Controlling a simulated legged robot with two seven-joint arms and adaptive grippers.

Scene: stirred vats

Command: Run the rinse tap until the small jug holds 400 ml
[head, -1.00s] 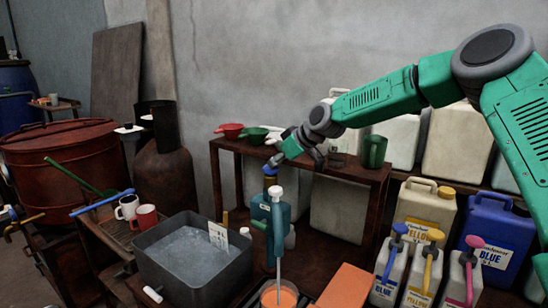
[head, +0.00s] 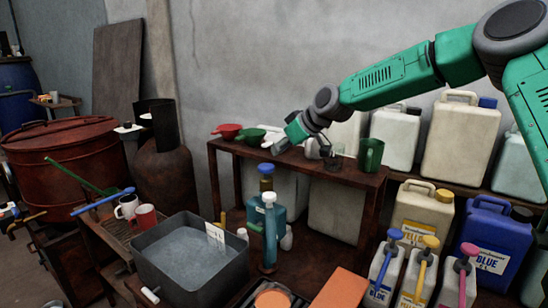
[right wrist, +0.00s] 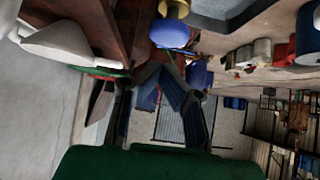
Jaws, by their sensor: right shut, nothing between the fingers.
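My right gripper (head: 281,146) is shut and empty, tilted down to the left at the front of the brown shelf, just right of the green funnel. In the right wrist view its fingers (right wrist: 158,80) are together. A green jug (head: 371,155) with a handle stands on the shelf's right end, and a small dark glass vessel (head: 334,162) is left of it, behind my wrist. I cannot tell which is the small jug, nor its level. A yellow-handled tap (head: 27,221) shows at the left edge; I cannot tell whether it is the rinse tap. My left gripper is out of view.
A grey basin (head: 145,262) of water stands below the shelf (head: 372,185). A blue-topped bottle (head: 266,171) is under my gripper, with a white-capped tube (head: 270,235) in front. Red (head: 227,131) and green (head: 251,135) funnels lie on the shelf. Pump bottles (head: 420,275) crowd the right.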

